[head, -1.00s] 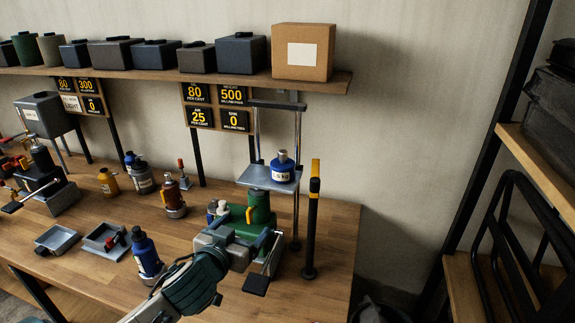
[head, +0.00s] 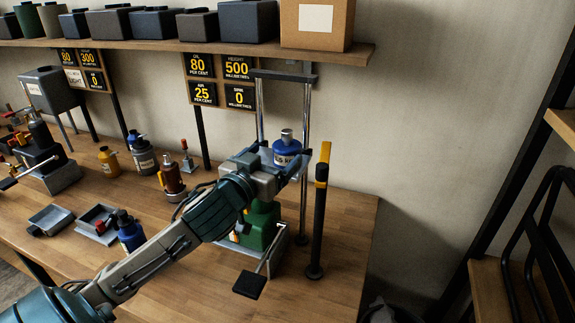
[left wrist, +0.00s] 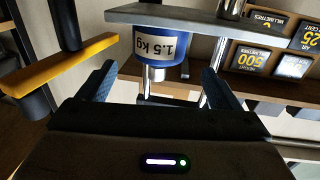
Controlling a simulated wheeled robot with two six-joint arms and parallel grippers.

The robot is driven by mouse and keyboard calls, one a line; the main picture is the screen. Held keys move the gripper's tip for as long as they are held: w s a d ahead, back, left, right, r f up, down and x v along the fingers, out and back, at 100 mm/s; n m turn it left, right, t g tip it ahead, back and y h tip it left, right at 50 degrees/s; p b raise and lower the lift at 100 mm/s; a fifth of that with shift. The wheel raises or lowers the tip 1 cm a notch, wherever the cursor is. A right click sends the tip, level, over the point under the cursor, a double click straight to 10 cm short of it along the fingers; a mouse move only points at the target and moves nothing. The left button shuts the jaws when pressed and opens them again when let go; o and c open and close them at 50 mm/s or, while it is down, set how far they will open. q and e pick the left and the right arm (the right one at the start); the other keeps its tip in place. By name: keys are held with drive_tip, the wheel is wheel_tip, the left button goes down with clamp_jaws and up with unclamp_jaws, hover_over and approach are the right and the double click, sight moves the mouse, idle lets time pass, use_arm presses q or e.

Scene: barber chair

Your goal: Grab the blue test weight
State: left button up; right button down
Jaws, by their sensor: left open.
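The blue test weight (head: 287,154), with a white label and a metal knob on top, sits on the metal platform of the lifting stand. My left gripper (head: 277,163) is open in front of the weight. In the left wrist view its blue fingers (left wrist: 160,88) stand on either side of the weight, with gaps between. My right gripper is not in view.
The stand's posts (head: 304,110) rise behind the weight. A black and yellow post (head: 319,205) stands close on the right. A green jack body (head: 262,228) and a lever with a black pedal (head: 249,284) are below. Bottles and trays crowd the left bench.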

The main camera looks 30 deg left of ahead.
sight(284, 146)
use_arm(q)
drive_tip(key=shift+w+f+b, duration=0.1)
drive_tip(key=shift+w+b, duration=0.25)
drive_tip(key=shift+b, duration=0.3)
drive_tip(key=shift+w+a+r+p, duration=0.1)
drive_tip(key=shift+w+r+p, duration=0.15)
drive_tip(key=shift+w+p, duration=0.3)
drive_tip(key=shift+w, duration=0.35)
drive_tip(key=shift+w+f, duration=0.1)
drive_tip(key=shift+w, duration=0.25)
drive_tip(key=shift+w+a+p, duration=0.1)
drive_tip(key=shift+w+p, duration=0.5)
drive_tip(key=shift+p, duration=0.15)
drive_tip(key=w+p, duration=0.1)
drive_tip(key=w, duration=0.2)
drive_tip(key=shift+w+a+p, duration=0.1)
drive_tip(key=shift+p, duration=0.3)
drive_tip(key=shift+w+f, duration=0.1)
drive_tip(key=shift+w, duration=0.3)
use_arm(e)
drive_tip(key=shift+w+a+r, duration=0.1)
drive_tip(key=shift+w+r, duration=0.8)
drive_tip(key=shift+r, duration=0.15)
use_arm(q)
drive_tip(key=shift+c, duration=0.3)
